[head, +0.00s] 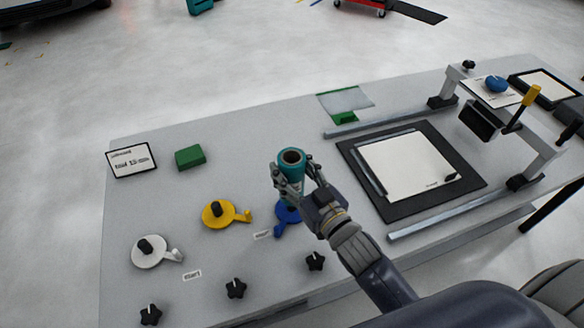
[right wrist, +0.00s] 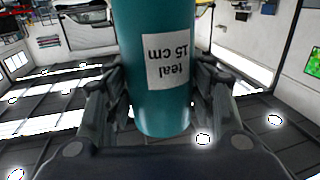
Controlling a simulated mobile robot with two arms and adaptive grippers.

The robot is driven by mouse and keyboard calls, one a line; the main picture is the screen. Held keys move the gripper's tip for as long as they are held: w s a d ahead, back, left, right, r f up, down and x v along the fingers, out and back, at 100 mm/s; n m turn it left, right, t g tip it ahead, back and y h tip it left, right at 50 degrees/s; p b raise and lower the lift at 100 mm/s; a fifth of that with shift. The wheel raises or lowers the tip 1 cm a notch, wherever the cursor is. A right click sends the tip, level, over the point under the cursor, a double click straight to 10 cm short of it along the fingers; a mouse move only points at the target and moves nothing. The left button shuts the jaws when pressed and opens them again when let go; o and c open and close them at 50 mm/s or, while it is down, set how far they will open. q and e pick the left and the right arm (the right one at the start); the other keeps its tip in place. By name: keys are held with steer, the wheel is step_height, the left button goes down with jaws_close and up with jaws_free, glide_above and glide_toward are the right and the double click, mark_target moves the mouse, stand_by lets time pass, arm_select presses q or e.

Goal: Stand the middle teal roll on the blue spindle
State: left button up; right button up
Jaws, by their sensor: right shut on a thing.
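The teal roll (head: 291,163) is upright in my right gripper (head: 290,183), whose fingers are shut around its sides. In the right wrist view the teal roll (right wrist: 155,60) fills the middle, with a white label reading "teal 15 cm", between the fingers of my right gripper (right wrist: 155,95). The blue spindle (head: 286,216) stands on the table just below the gripper in the head view. Its post is mostly hidden behind the gripper and roll, so I cannot tell whether the roll touches it. My left gripper is not in view.
A yellow spindle (head: 219,215) and a white spindle (head: 150,252) stand to the left. Several black knobs (head: 236,289) line the front edge. A green block (head: 190,157) and a sign (head: 131,160) lie behind. A black mat (head: 400,208) and a metal frame (head: 540,150) are right.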

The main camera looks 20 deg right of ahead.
steer(key=shift+r, duration=0.1)
stand_by(0.3)
stand_by(0.3)
steer(key=shift+f+b, duration=1.6)
steer(key=shift+f, duration=1)
steer(key=o, duration=1.3)
steer(key=shift+o, duration=0.2)
step_height(320, 180, up, 10)
